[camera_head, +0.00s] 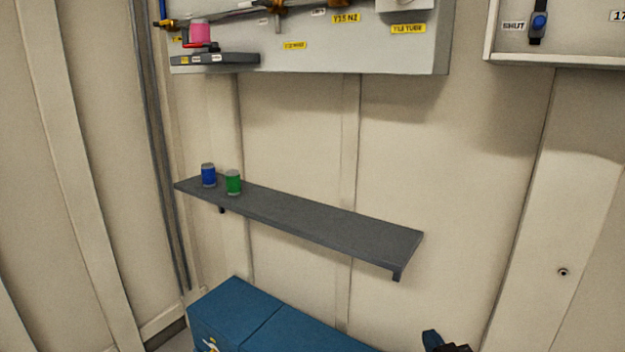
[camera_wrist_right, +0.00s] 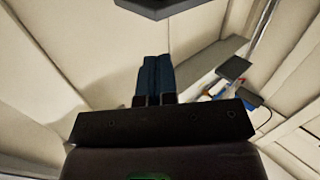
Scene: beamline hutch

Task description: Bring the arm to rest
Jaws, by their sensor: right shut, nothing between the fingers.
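My right gripper (camera_head: 433,340) shows only in part at the bottom edge of the head view, right of centre, with a dark blue fingertip and a dark body. It is below and to the right of the grey shelf and apart from it. In the right wrist view its two blue fingers (camera_wrist_right: 153,78) lie side by side, shut with nothing between them. My left gripper is in neither view.
A grey wall shelf (camera_head: 310,216) holds a blue can (camera_head: 208,175) and a green can (camera_head: 233,183) at its left end. A blue cabinet (camera_head: 245,318) stands below. A panel (camera_head: 360,57) with labelled valves hangs above.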

